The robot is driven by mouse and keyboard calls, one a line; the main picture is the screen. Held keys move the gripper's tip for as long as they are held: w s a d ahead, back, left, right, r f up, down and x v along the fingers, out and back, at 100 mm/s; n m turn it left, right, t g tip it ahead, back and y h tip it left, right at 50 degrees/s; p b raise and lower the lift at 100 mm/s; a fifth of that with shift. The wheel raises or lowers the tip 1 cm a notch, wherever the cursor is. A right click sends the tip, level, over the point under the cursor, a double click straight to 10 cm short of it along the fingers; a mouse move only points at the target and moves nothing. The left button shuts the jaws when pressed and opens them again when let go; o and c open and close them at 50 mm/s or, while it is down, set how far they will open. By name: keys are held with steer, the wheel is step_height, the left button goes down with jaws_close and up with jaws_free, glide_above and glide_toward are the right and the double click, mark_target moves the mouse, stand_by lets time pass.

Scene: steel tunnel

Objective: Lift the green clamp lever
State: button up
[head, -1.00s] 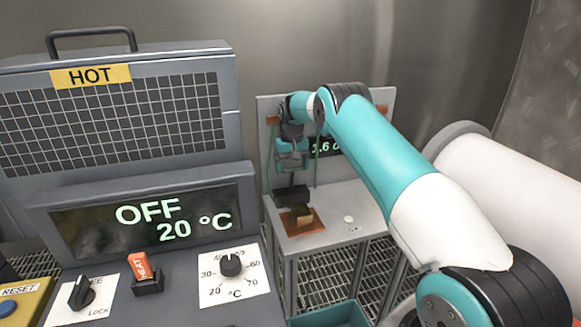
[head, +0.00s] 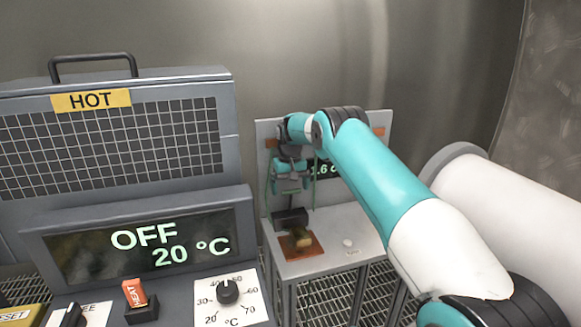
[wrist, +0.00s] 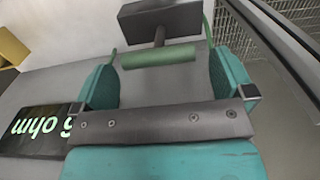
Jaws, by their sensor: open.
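The green clamp lever (wrist: 158,57) shows in the wrist view as a pale green bar on a dark grey stem. My gripper (wrist: 160,68) is open, with one teal finger at each side of the bar. The bar lies between the fingers near their tips, with gaps at both ends, and is not gripped. In the head view my gripper (head: 291,188) hangs over the small bench, just above a dark block (head: 291,218). The lever cannot be made out there.
A grey bench (head: 350,225) carries a copper-brown plate (head: 290,253) with a brass-coloured piece on it, and a small white disc (head: 348,243). An ohm display (wrist: 40,130) is beside my gripper. A heater console reading OFF, 20 °C (head: 145,240) stands left. A white cylinder lies right.

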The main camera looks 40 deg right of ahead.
step_height(320, 180, up, 16)
steer(key=shift+r, duration=0.25)
steer(key=shift+w, duration=0.1)
